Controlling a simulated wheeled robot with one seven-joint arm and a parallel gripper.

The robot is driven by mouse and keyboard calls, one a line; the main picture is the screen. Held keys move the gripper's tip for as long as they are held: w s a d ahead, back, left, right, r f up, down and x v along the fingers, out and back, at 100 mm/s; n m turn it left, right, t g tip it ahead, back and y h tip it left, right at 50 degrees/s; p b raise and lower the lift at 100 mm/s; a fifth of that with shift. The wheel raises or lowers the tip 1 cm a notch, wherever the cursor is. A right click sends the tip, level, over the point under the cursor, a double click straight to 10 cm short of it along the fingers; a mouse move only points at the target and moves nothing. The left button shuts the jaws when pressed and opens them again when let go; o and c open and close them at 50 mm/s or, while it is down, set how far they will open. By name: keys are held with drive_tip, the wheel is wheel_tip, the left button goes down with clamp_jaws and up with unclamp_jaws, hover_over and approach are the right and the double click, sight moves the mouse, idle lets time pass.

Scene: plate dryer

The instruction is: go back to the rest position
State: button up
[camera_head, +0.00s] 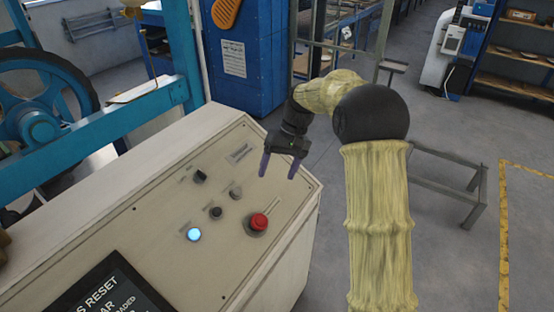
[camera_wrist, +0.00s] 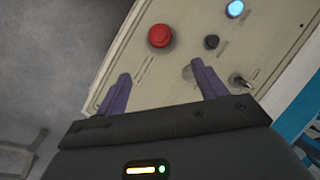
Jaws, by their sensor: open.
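My gripper (camera_head: 278,166) is open and empty, with its two purple fingers pointing down over the upper right part of a beige control panel (camera_head: 150,215). In the wrist view the gripper (camera_wrist: 160,90) shows its fingers spread apart, with the panel beyond them. The panel carries a red mushroom button (camera_head: 259,222), a lit blue-white button (camera_head: 194,234), a black button (camera_head: 215,213) and a black knob (camera_head: 199,177). The red button (camera_wrist: 160,36) and the lit button (camera_wrist: 235,9) also show in the wrist view. I see no contact between the fingers and the panel.
A dark screen (camera_head: 112,290) sits at the panel's lower left. A blue frame with a black wheel (camera_head: 40,95) stands on the left. A blue cabinet (camera_head: 237,60) is behind the panel. A low metal frame (camera_head: 450,185) stands right of my arm, with grey floor around it.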

drive_tip(key=s+d+f+t+h, duration=0.1)
drive_tip(key=s+d, duration=0.2)
drive_tip(key=s, duration=0.4)
drive_tip(key=s+d+f+m+t+h, duration=0.1)
drive_tip(key=s+d+t, duration=0.1)
drive_tip(key=s, duration=0.6)
drive_tip(key=s+d+f+m+t+h, duration=0.1)
drive_tip(key=s+d, duration=0.3)
drive_tip(key=s, duration=0.3)
drive_tip(key=shift+s+f+t+h, duration=0.3)
drive_tip(key=shift+s+t+h, duration=0.05)
drive_tip(key=shift+t+h, duration=0.05)
drive_tip(key=shift+d, duration=0.1)
